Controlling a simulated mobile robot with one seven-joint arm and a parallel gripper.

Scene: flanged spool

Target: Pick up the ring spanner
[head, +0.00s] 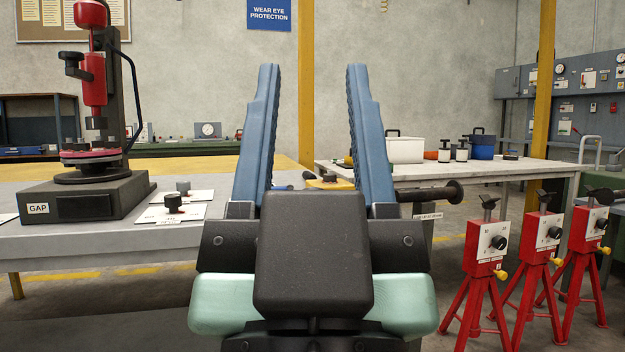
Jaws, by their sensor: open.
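My gripper (313,72) fills the middle of the head view. I cannot make out a ring spanner in this view. Small yellow and dark items (327,182) show low between the fingers, partly hidden by my gripper's dark body, and I cannot tell what they are. A dark bar with a flanged end (432,193) sticks out to the right from behind the right finger.
A red and black device (95,100) on a base marked GAP stands on the left bench (60,245). A pale table (490,172) at the right holds a white bin (404,150) and a blue container (481,146). Red tripod stands (487,265) occupy the right floor.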

